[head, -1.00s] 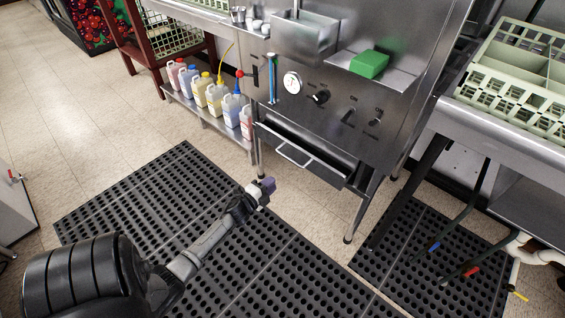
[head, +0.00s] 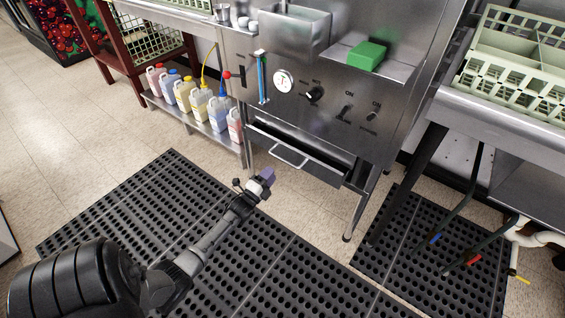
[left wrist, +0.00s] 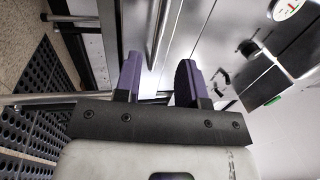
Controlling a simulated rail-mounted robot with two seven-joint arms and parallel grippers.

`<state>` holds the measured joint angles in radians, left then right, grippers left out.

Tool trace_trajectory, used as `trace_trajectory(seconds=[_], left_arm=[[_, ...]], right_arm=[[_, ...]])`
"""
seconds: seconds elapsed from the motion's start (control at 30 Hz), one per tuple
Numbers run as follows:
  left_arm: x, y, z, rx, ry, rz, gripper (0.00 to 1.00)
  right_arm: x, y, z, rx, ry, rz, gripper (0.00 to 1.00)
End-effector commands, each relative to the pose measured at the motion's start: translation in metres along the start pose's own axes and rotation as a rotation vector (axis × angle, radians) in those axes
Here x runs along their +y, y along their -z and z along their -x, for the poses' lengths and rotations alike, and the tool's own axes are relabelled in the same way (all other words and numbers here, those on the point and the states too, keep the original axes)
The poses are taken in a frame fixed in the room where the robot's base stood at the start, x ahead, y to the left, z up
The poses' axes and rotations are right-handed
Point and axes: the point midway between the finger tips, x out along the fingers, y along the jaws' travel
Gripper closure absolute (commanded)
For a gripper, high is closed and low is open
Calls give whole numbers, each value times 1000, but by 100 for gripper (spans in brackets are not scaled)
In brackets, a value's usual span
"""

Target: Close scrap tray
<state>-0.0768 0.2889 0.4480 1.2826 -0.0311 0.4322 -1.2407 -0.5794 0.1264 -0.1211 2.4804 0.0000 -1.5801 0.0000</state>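The scrap tray (head: 322,172) is a dark, shallow metal drawer low in the front of the steel machine. It stands partly pulled out, with a silver bar handle (head: 290,158) on its front. My left gripper (head: 267,176) is in front of the tray, just below and left of the handle, and looks apart from it. In the left wrist view its two purple-padded fingers (left wrist: 159,82) stand apart with nothing clearly between them. Metal bars and panels show beyond the fingers; which of them belong to the tray I cannot tell. My right gripper is not in view.
Several coloured jugs (head: 200,102) stand on a low shelf left of the machine. A machine leg (head: 357,212) stands right of the tray. Black perforated mats (head: 150,200) cover the floor. A green block (head: 366,55) sits on a ledge above.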

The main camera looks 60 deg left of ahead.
Motion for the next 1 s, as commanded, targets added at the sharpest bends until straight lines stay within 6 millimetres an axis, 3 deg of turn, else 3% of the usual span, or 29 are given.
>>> trace_trajectory(seconds=[0.2,0.43,0.7,1.0], left_arm=[[4,0,-40,1,2,1,63],[2,0,-70,0,1,1,63],[1,0,-84,0,-1,1,63],[0,0,-84,0,-1,1,63]], right_arm=[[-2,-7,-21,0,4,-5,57],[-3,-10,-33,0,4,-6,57],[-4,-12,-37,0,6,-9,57],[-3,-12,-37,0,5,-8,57]])
